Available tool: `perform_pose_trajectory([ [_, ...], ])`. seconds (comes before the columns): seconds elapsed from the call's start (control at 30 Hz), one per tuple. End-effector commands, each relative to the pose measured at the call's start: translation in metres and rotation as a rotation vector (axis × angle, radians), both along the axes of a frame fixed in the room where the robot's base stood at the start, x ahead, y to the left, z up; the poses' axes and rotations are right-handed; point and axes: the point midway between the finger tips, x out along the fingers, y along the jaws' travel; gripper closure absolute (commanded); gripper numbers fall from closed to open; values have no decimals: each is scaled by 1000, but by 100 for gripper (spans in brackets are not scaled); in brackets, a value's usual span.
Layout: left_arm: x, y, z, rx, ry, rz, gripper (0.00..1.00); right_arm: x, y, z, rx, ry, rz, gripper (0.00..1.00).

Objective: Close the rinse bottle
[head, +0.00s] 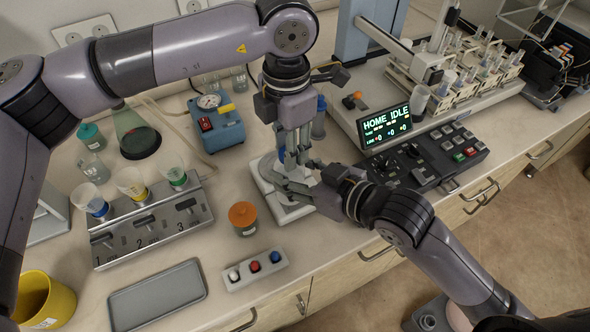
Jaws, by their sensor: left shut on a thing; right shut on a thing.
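The rinse bottle is mostly hidden between my two grippers over a white stand (287,212) in the middle of the bench. A small blue part (281,155) shows beside the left fingers; I cannot tell whether it is the cap. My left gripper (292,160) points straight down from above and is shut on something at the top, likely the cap. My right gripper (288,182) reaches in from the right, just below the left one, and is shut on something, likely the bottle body. I cannot see whether the cap is seated.
An orange-lidded jar (243,217) and a rack of coloured caps (255,269) stand in front. A blue pump box (217,124) is behind left, and a blue-capped bottle (319,118) close behind. The control panel (425,156) is at right. A grey tray (157,296) lies empty.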

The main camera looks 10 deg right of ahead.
Motion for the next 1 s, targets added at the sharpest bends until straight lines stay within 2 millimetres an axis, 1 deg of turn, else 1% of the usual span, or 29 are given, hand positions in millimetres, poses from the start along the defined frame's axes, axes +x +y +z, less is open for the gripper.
perform_pose_trajectory([
  [0.1, 0, 1, 0, 2, -1, -222, 100, 0, 0, 1, 1, -2, 0, 100],
  [0.3, 1, 1, 0, 2, -2, -607, 100, 0, 0, 1, 0, -1, -1, 100],
  [0.5, 1, 1, -1, 4, -3, -953, 100, 0, 0, 1, 0, -1, -1, 100],
  [0.53, 1, 1, -1, 4, -3, -992, 100, 0, 0, 1, 0, -1, -1, 100],
  [0.67, 1, 1, -1, 4, -3, -989, 100, 0, 0, 1, 0, -1, -1, 100],
  [0.7, 1, 1, -1, 4, -3, -989, 71, 0, 0, 1, 0, -1, -1, 100],
  [1.0, 1, 1, -1, 4, -3, -988, 51, 0, 0, 1, 0, -1, -1, 100],
])
